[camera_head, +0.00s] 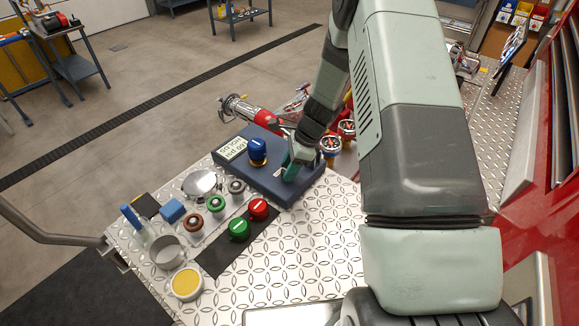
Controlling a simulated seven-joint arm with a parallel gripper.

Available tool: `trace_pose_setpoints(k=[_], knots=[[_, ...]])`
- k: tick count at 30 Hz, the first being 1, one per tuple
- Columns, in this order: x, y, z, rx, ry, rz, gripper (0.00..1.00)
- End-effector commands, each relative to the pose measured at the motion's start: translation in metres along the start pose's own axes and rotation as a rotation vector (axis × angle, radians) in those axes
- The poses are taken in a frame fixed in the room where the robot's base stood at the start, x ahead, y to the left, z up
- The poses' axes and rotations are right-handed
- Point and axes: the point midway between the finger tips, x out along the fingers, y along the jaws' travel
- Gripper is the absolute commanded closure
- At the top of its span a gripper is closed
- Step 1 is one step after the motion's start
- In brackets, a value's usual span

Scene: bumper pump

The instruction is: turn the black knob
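My gripper (290,172) points down over the right part of a dark blue box (262,176), with its teal finger close to or touching the top. I cannot tell whether it is open or shut. I see no black knob clearly; if one is on this box, my gripper hides it. A blue knob (257,150) stands on the box to the left of my gripper, apart from it. A white label (233,149) with black print lies at the box's left corner.
The box sits on a diamond-plate deck (300,245). To its left stand a red cap (258,208), a green cap (239,228), several small fittings and a yellow-filled round tin (186,283). Behind are a red-and-silver nozzle (250,112) and gauges (331,144). My arm covers the right.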

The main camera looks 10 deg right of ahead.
Motion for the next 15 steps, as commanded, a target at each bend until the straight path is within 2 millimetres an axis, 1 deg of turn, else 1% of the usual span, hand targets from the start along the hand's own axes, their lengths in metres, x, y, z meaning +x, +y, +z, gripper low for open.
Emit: trace_pose_setpoints(k=[1,3,10,15], knots=[[-0.0002,-0.0001,-0.0001,0.0,0.0,0.0,0.83],[-0.0002,-0.0001,-0.0001,0.0,0.0,0.0,0.91],[-0.0003,-0.0004,-0.0001,-0.02,0.0,0.008,0.91],[0.0,-0.0007,-0.0003,-0.083,0.001,0.035,0.91]])
